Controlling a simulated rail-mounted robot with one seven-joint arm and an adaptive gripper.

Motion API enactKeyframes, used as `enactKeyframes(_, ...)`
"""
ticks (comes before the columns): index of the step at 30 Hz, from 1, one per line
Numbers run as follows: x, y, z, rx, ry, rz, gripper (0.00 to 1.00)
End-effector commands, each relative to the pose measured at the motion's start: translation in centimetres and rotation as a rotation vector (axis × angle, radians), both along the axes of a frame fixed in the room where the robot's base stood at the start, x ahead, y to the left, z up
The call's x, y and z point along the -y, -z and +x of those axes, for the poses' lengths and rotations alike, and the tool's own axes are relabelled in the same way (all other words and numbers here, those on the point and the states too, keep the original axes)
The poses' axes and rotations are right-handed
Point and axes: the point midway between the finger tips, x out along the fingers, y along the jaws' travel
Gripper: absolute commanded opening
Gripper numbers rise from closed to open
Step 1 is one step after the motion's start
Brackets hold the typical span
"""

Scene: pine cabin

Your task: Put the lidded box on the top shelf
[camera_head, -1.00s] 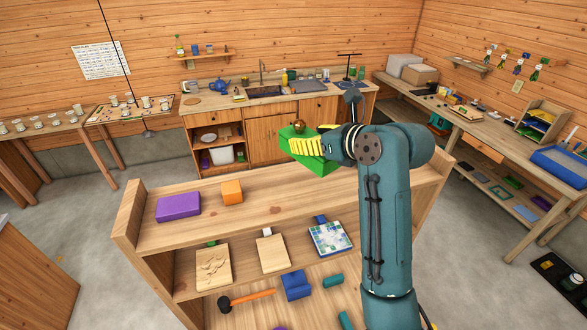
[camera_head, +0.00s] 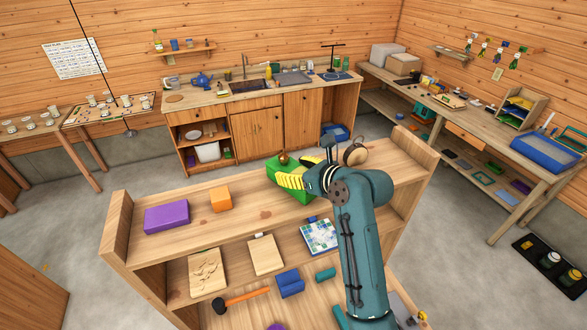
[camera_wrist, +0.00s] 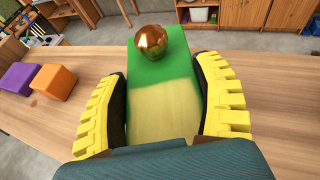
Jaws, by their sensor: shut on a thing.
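The lidded box is green with a round copper-coloured knob on top. In the head view the green box (camera_head: 287,185) is over the top shelf (camera_head: 262,215), right of the orange block. In the wrist view the box (camera_wrist: 160,66) lies between my two yellow fingers. My gripper (camera_head: 291,181) is shut on it, and in the wrist view my gripper (camera_wrist: 163,105) has a finger along each side. The box is at or just above the shelf board; I cannot tell whether it touches. Its underside is hidden.
A purple block (camera_head: 166,214) and an orange block (camera_head: 220,198) stand on the left of the top shelf. A round wooden-faced item (camera_head: 355,153) stands behind my arm on the right.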

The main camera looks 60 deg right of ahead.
Motion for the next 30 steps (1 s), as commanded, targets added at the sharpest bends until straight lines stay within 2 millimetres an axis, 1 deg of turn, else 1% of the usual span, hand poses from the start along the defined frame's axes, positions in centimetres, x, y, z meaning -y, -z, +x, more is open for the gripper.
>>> enactKeyframes(2,0.0,0.1,0.0,0.001,0.000,0.000,0.30)
enactKeyframes(3,0.0,0.2,0.0,-0.001,0.000,0.000,0.74)
enactKeyframes(7,0.0,0.2,0.0,-0.001,0.000,0.000,0.99)
enactKeyframes(15,0.0,0.0,0.0,0.000,0.000,0.000,1.00)
enactKeyframes(17,-0.1,-0.1,-0.4,0.001,0.001,0.000,1.00)
enactKeyframes(20,-0.7,-0.7,-2.0,0.002,0.002,-0.001,1.00)
enactKeyframes(27,-2.7,-3.0,-7.3,0.003,0.003,-0.001,1.00)
enactKeyframes(30,-3.3,-3.8,-8.9,0.001,0.002,-0.001,1.00)
